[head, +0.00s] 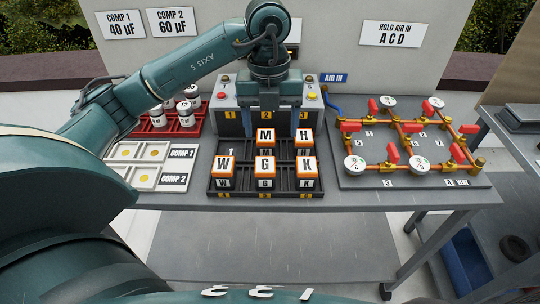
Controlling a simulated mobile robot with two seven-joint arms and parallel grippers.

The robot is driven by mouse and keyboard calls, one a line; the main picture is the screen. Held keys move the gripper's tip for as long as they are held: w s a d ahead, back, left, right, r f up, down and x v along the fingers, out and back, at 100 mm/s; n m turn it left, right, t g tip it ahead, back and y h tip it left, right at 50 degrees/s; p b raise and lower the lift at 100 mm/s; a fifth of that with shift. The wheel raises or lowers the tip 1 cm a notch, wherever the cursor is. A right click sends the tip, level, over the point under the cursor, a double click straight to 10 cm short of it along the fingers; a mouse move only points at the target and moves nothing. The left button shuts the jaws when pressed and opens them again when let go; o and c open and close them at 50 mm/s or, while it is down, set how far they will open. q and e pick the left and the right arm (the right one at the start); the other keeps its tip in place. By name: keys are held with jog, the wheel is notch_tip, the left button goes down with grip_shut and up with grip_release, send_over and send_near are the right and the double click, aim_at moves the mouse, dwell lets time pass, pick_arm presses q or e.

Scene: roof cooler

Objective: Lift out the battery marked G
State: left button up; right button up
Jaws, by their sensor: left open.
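The battery marked G (265,166), white with an orange-edged top, stands in the front middle of a black rack (285,193). Battery W (224,166) is to its left and battery K (307,166) to its right. Battery M (265,137) stands behind it and battery H (304,137) is at back right. The back left place, marked 1, looks empty. My left gripper (270,121) is open and points down behind M, in front of the grey box with slots 1, 2 and 3. It looks apart from G. My right gripper is not in view.
The grey slot box (312,89) stands behind the rack. A board with copper pipes and red valves (405,148) is on the right. A red rack (207,124) with white cylinders and a COMP panel (152,160) are on the left, partly behind my left arm.

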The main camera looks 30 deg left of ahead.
pick_arm(q)
jog(key=a, duration=0.1)
send_over(265, 164)
jog(key=f, duration=0.7)
jog(key=shift+w+d+f, duration=0.1)
jog(key=shift+d, duration=0.15)
jog(key=shift+a+f+p, duration=0.15)
jog(key=shift+f+p, duration=0.25)
jog(key=shift+f, duration=0.95)
jog(key=shift+a+f+p, duration=0.1)
jog(key=shift+f+p, duration=0.3)
jog(key=shift+f, duration=0.9)
jog(key=shift+c, duration=0.3)
jog(key=c, duration=1.2)
